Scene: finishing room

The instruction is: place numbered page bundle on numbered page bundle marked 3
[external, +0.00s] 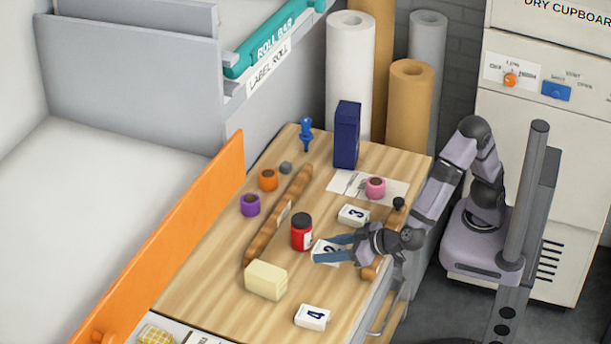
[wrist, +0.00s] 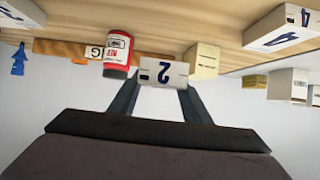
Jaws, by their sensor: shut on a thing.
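My gripper (external: 332,250) is shut on the white page bundle marked 2 (external: 327,245), near the table's right side. In the wrist view the bundle marked 2 (wrist: 163,72) sits between my fingertips, its number upside down. I cannot tell whether it touches the table. The white bundle marked 3 (external: 353,215) lies flat on the table, behind my gripper; part of it shows at the wrist view's top left (wrist: 18,14). Another white bundle, marked 4 (external: 312,317), lies near the front edge.
A red jar (external: 301,232) stands close left of the held bundle. A pale yellow block (external: 266,280), a long wooden bar (external: 285,208) and a pink pot (external: 375,188) on a white sheet (external: 345,184) are nearby. A tall blue box (external: 346,135) stands behind.

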